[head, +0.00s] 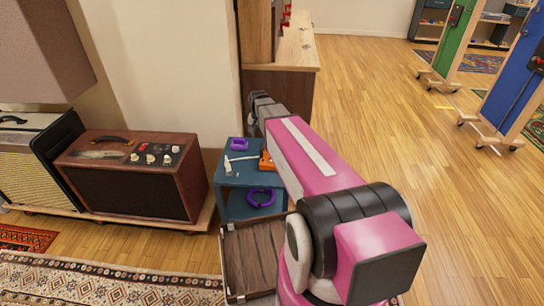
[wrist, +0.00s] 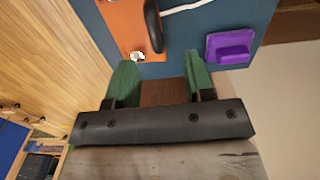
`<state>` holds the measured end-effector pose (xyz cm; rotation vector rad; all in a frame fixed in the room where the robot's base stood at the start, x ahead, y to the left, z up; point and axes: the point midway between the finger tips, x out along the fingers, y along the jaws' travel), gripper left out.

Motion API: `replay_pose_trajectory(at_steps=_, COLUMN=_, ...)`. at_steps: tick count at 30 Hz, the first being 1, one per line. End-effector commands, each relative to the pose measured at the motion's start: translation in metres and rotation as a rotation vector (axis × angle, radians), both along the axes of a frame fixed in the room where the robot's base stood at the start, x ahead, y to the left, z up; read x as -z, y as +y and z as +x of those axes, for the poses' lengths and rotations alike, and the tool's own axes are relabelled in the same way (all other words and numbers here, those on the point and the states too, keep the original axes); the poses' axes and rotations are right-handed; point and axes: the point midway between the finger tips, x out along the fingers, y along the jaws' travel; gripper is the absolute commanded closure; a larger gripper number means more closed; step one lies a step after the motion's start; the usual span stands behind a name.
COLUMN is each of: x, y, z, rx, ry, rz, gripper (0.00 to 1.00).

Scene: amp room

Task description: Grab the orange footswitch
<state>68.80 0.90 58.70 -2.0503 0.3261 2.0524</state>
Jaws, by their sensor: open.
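The orange footswitch (head: 266,160) lies on a small blue table (head: 226,180), partly hidden behind my pink arm in the head view. In the wrist view, the orange footswitch (wrist: 125,22) is at the top, with a dark, rounded part across its right side and a small whitish knob near its lower edge. My gripper (wrist: 160,72) is open, its two green fingers apart with nothing between them. In that view its fingertips point toward the table, and the footswitch shows just above the left finger. I cannot tell the height gap.
A purple object (head: 239,144) and a white object (head: 235,162) share the tabletop. A purple ring-like item (head: 261,198) is on the lower shelf. A brown amplifier (head: 135,178) stands left, a wooden cabinet (head: 280,80) behind. Open wooden floor (head: 400,130) lies right.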

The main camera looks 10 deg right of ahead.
Motion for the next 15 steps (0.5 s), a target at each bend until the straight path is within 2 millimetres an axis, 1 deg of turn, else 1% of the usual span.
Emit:
replay_pose_trajectory(at_steps=3, x=0.019, y=0.000, z=0.001, rx=0.000, ry=0.001, rz=0.000, gripper=0.52)
replay_pose_trajectory(at_steps=6, x=0.031, y=-0.001, z=0.001, rx=0.000, ry=0.001, rz=0.000, gripper=0.52)
replay_pose_trajectory(at_steps=13, x=0.045, y=-0.003, z=0.001, rx=0.000, ry=0.000, rz=0.000, gripper=0.52)
replay_pose_trajectory(at_steps=15, x=0.052, y=-0.005, z=0.002, rx=0.000, ry=0.001, rz=0.000, gripper=0.52)
